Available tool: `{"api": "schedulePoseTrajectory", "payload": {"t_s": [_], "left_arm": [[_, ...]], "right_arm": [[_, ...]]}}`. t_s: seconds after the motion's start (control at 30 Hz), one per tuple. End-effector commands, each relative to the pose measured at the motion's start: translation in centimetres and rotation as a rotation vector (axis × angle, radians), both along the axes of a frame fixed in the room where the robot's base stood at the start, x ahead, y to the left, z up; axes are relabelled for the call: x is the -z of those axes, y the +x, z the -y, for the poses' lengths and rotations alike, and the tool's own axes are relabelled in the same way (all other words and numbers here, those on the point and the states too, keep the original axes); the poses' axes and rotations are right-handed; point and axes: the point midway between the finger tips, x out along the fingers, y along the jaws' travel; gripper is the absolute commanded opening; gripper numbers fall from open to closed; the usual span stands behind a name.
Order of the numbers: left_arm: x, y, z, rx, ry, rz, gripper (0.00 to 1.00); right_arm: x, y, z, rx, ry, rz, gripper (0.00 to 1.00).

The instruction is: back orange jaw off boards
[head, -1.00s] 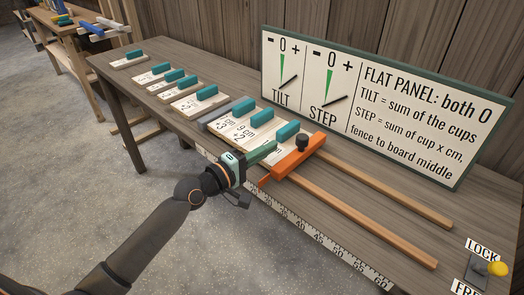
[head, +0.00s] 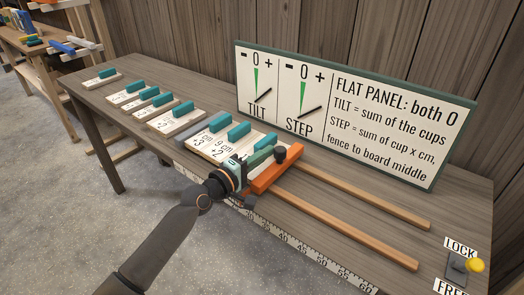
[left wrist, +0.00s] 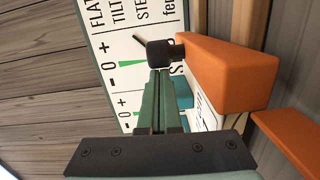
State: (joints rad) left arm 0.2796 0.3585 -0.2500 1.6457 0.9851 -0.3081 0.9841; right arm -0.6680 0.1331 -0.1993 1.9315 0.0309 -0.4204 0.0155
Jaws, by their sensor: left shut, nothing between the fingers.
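The orange jaw (head: 268,177) sits across two wooden rails, with a black knob (head: 280,154) on top. It stands at the right end of a row of cream boards (head: 207,148) with teal blocks. My left gripper (head: 270,153) is shut and empty, over the board nearest the jaw, with its tips close to the knob. The left wrist view shows its shut fingers (left wrist: 158,76) just below the knob (left wrist: 163,53), with the orange jaw (left wrist: 232,72) to the right. The gripper partly hides the last board; I cannot tell whether jaw and board touch. My right gripper is out of view.
A sign (head: 355,115) with tilt and step dials stands behind. The rails (head: 345,232) run bare to the right of the jaw. A ruler (head: 300,248) lines the front edge. A yellow-knobbed lever (head: 474,265) is near LOCK. More boards (head: 130,97) lie left.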

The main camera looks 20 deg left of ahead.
Motion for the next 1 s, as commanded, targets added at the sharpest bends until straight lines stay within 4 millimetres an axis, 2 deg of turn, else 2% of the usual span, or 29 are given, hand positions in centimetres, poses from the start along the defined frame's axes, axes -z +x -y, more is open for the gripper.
{"api": "schedulePoseTrajectory", "payload": {"t_s": [0.03, 0.2, 0.4, 0.53, 1.0], "left_arm": [[-0.5, -0.4, 1.1, 0.006, -0.004, -0.005, 0.0], [-0.7, -1.6, 4.3, 0.009, -0.006, -0.007, 0.0], [-0.3, -2.6, 7.2, 0.006, -0.002, -0.005, 0.0], [-0.1, -2.8, 7.7, 0.005, 0.0, -0.002, 0.0], [-0.1, -2.8, 7.7, 0.004, 0.0, -0.001, 0.0]], "right_arm": [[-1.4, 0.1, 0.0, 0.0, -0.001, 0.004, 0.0], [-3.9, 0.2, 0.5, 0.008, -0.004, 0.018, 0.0], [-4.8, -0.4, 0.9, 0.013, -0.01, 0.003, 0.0], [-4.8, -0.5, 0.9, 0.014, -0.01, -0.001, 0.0], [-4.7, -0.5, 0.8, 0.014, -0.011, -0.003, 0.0]]}}
